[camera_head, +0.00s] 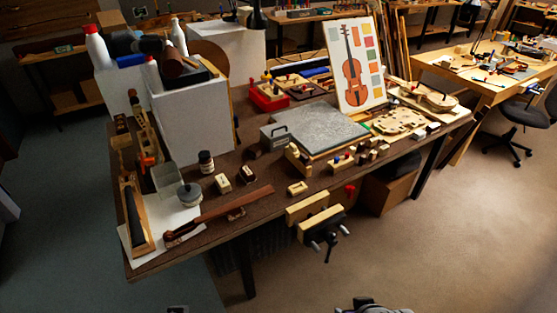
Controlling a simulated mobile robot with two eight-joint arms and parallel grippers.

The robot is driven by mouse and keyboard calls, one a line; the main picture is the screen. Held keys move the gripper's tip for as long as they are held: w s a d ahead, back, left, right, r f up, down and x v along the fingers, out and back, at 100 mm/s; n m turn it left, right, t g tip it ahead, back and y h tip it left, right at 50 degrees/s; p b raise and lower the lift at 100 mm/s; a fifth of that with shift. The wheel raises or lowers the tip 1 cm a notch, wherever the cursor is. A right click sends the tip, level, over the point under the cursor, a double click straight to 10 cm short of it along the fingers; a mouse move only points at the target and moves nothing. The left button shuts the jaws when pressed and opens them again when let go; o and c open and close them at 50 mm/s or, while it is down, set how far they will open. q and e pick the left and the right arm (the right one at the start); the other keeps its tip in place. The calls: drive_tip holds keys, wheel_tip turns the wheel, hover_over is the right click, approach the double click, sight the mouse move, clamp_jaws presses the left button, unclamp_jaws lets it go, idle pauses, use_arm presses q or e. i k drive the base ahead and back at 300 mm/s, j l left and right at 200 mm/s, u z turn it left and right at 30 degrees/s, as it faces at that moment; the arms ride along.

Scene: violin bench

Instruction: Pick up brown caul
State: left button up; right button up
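A small brown block (246,175), which looks like the brown caul, lies on the dark workbench (255,205) near its front edge. A cream block (223,184) lies just left of it, and a dark bottle with a white label (206,162) stands behind and to the left. Several other small wooden blocks (343,161) lie farther right, some partly hiding each other. No gripper fingers show in the head view. Only small dark and grey pieces, perhaps parts of my arms, show at the bottom edge, well apart from the bench.
A violin neck (220,214) lies along the front edge. A wooden vise (315,216) juts from the bench front. Large white boxes (193,123) stand at the left back. A grey stone plate (315,130) lies mid-bench. The floor in front is clear.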

sight(304, 159)
drive_tip(key=i+l+u, duration=0.15)
drive_tip(key=u, duration=0.2)
drive_tip(key=i+l+u, duration=0.15)
drive_tip(key=l+u, duration=0.2)
drive_tip(key=i+l+u, duration=0.1)
drive_tip(key=u, duration=0.25)
drive_tip(key=i+l+u, duration=0.2)
drive_tip(key=l, duration=0.35)
drive_tip(key=l+u, duration=0.2)
drive_tip(key=l, duration=0.4)
drive_tip(key=i+l, duration=0.1)
drive_tip(key=l, duration=0.7)
drive_tip(key=i+l+u, duration=0.1)
drive_tip(key=l, duration=1.5)
drive_tip(key=i+u, duration=0.05)
